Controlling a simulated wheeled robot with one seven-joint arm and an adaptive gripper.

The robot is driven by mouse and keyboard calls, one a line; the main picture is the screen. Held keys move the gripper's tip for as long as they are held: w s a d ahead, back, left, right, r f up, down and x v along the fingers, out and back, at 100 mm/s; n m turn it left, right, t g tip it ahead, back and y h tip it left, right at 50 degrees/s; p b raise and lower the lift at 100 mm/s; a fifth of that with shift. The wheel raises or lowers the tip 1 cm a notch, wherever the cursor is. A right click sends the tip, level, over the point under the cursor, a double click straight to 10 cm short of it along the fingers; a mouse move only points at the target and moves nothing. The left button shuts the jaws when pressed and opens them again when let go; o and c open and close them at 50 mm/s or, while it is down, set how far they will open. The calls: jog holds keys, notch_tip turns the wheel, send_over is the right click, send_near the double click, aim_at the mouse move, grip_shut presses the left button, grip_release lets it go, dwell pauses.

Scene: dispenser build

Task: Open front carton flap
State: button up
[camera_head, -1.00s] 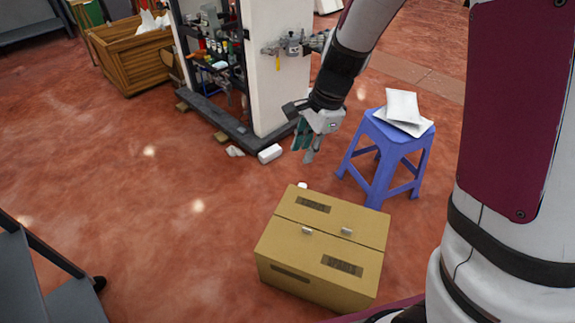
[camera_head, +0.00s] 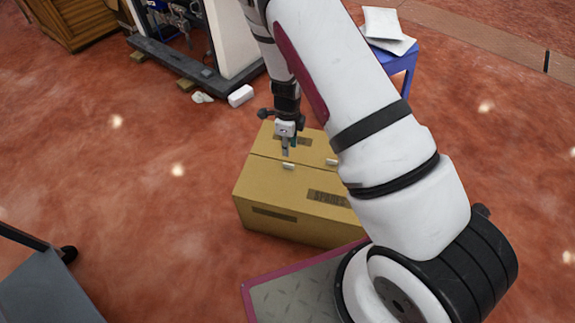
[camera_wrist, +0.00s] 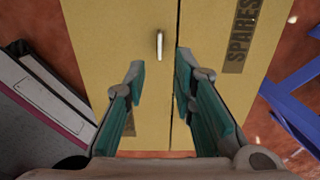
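The closed tan carton (camera_head: 265,185) stands on the floor with its two top flaps meeting at a seam. The front flap (camera_head: 310,185) has a small pale handle (camera_head: 288,167) near the seam, on the left half; it also shows in the wrist view (camera_wrist: 159,45). The back flap has another small handle (camera_head: 332,162), farther right. My gripper (camera_head: 285,150) points down over the carton. In the wrist view my gripper (camera_wrist: 160,64) is open, and the front handle appears between and beyond its teal fingertips. I cannot tell whether a fingertip touches the carton.
A blue stool (camera_head: 404,66) with white packets (camera_head: 382,24) stands behind the carton. A white rack (camera_head: 229,40) and a small white block (camera_head: 240,95) are at the back. A grey cart (camera_head: 45,290) is at lower left. Floor left of the carton is clear.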

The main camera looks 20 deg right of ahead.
notch_tip(320, 180, down, 10)
jog(key=b, duration=0.3)
jog(key=shift+b, duration=0.4)
jog(key=shift+r, duration=0.1)
grip_shut()
